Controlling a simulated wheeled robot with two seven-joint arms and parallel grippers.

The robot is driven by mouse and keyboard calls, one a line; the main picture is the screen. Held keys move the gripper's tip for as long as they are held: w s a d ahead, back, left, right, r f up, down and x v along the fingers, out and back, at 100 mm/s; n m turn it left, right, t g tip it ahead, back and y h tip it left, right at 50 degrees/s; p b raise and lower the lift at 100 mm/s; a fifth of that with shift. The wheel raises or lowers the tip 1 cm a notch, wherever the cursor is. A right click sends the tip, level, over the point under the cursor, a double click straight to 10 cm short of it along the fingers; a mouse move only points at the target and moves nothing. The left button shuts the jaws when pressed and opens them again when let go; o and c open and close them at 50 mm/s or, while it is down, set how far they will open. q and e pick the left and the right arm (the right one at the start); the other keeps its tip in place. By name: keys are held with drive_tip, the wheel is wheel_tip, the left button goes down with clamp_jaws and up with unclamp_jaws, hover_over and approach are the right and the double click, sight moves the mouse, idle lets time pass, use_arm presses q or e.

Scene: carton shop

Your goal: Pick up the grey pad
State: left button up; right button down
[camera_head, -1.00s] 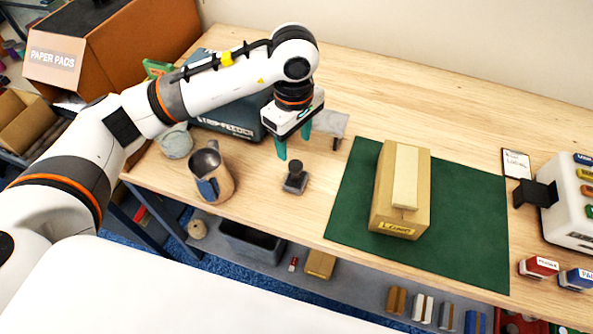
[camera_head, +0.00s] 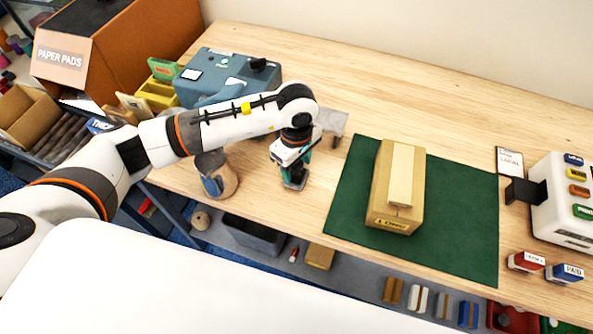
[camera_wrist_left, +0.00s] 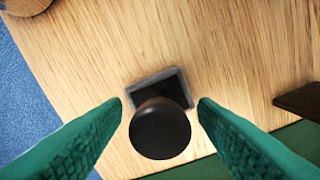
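The grey pad (camera_head: 294,185) is a small square grey base with a dark round knob on top. It stands on the wooden table, left of the green mat. In the left wrist view the pad's grey base (camera_wrist_left: 176,84) shows behind the knob (camera_wrist_left: 160,130). My left gripper (camera_wrist_left: 161,102) points down over it, open, with one green finger on each side of the knob and a gap showing at both. In the head view the left gripper (camera_head: 297,170) partly hides the pad. My right gripper is not in view.
A carton (camera_head: 395,185) lies on the green mat (camera_head: 455,220) to the right. A jug (camera_head: 222,184) stands close on the left, partly behind my arm. A blue-grey machine (camera_head: 225,75) is behind, its grey plate (camera_head: 333,122) beside the gripper. The table's front edge is near.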

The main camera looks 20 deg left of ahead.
use_arm(q)
drive_tip(key=c, duration=1)
drive_tip(key=shift+r, duration=0.1)
wheel_tip(320, 180, up, 9)
drive_tip(key=b, duration=0.2)
drive_tip(key=shift+b, duration=0.4)
drive_tip(key=shift+r, duration=0.45)
